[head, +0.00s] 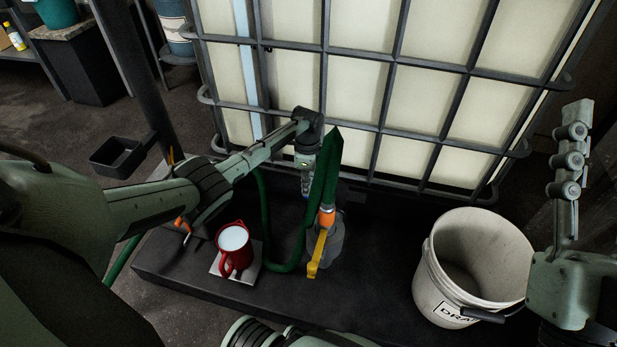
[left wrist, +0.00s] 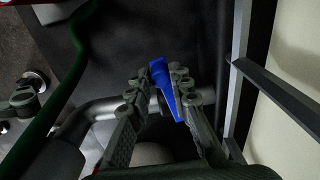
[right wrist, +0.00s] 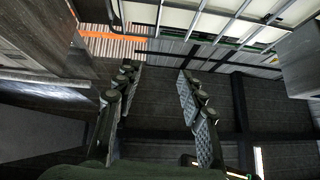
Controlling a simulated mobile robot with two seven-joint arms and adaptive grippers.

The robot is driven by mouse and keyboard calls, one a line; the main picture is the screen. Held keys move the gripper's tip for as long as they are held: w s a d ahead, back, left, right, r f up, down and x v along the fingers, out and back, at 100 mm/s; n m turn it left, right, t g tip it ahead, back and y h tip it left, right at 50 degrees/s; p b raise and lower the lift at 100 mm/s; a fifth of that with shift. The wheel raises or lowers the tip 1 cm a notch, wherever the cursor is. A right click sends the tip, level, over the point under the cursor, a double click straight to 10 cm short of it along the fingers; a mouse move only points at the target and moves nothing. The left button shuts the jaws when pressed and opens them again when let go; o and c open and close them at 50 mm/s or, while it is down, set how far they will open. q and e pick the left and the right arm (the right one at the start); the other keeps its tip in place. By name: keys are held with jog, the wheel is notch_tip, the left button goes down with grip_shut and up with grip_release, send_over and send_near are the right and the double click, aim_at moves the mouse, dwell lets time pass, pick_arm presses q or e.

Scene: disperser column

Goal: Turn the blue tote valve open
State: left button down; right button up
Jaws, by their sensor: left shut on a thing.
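The blue tote valve handle (left wrist: 161,74) shows between the fingers of my left gripper (left wrist: 157,92) in the left wrist view. The fingers are closed on it, and its narrow end points toward the palm.
A green hose (head: 325,175) with an orange fitting and a yellow lever (head: 317,255) hangs right of my left gripper. A red mug (head: 234,247) stands on a small plate on the dark platform. A white bucket marked DRA (head: 437,283) stands at right.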

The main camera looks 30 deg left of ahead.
jog(key=w+d+f+g+h+p, duration=0.1)
jog(key=d+f+g+h+p, duration=0.15)
jog(key=f+g, duration=0.45)
jog(key=w+d+f+g+h+p, duration=0.2)
jog(key=f+g+h+p, duration=0.15)
jog(key=f, duration=0.65)
pick_arm(q)
jog(key=s+d+n+p, duration=0.2)
jog(key=s+d+n, duration=0.2)
jog(key=n, duration=0.4)
jog(key=shift+s+d+n, duration=0.3)
jog(key=shift+s+d, duration=0.1)
pick_arm(e)
jog(key=s+d+f+m+g+h, duration=0.1)
jog(key=s+d+f+g+h, duration=0.3)
jog(key=s+d+f+g, duration=0.6)
jog(key=shift+s+d+f+m, duration=0.3)
jog(key=shift+s+d+f, duration=0.7)
jog(key=shift+s+d, duration=0.85)
jog(key=shift+s+a, duration=0.1)
pick_arm(q)
jog(key=c, duration=1.4)
grip_release()
jog(key=shift+o, duration=0.2)
